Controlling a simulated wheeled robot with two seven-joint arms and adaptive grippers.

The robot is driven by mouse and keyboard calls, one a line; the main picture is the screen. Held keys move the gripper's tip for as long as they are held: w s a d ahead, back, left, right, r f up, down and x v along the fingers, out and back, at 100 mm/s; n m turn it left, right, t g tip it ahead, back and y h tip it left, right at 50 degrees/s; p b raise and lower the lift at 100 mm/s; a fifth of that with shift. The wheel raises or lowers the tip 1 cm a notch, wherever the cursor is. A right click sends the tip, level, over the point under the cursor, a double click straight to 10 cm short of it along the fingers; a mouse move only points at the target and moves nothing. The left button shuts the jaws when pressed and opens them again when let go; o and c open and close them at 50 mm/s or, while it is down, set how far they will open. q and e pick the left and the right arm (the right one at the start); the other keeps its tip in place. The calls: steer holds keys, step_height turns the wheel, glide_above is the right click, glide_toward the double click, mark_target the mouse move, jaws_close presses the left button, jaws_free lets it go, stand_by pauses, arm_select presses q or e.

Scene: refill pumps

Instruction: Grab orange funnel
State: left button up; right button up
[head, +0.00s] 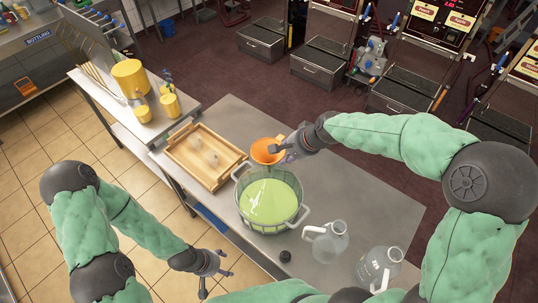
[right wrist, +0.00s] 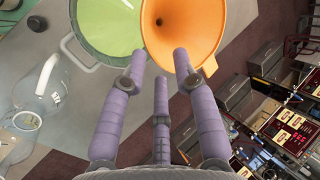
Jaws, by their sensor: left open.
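The orange funnel (head: 264,151) is at the far rim of the glass pot (head: 298,217) of pale green liquid, its wide mouth facing up. It also shows in the right wrist view (right wrist: 195,25), with its dark hole visible. My right gripper (head: 287,150) is at the right side of the funnel. In the right wrist view its purple fingers (right wrist: 160,60) reach the near rim of the funnel; whether they close on it I cannot tell. The funnel's spout is hidden. My left gripper (head: 212,272) is open and empty, low beside the table's front edge, away from the funnel.
A wooden tray (head: 170,153) with two small clear items stands left of the pot. Two clear jugs (head: 330,240) (head: 375,268) and a black cap (head: 285,256) stand at the near right. Yellow containers (head: 130,77) occupy the side counter.

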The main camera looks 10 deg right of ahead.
mark_target(281, 157)
steer(key=x, duration=0.4)
steer(key=shift+w+f, duration=0.1)
steer(key=shift+f, duration=0.15)
jaws_close()
